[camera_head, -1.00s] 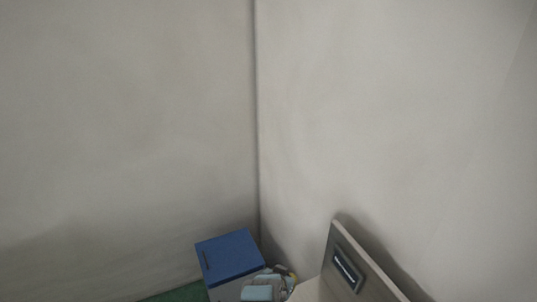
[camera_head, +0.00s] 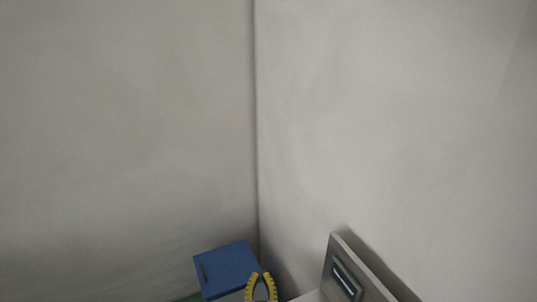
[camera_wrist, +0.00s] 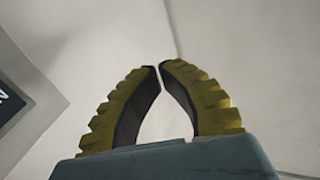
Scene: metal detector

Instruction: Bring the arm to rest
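My gripper (camera_head: 261,274) shows at the bottom of the head view, with two curved yellow toothed fingers pointing up. In the wrist view the two fingertips (camera_wrist: 157,67) lean in and nearly meet, with a thin gap between them. Nothing is held between the fingers. The gripper is in front of part of a blue box-like cabinet (camera_head: 226,267) in the head view; I cannot tell how far apart they are.
A grey panel with a framed dark display (camera_head: 345,280) stands at the lower right; part of it shows at the left of the wrist view (camera_wrist: 8,103). Pale walls meet in a corner behind. A strip of green floor shows at the bottom. The space above is clear.

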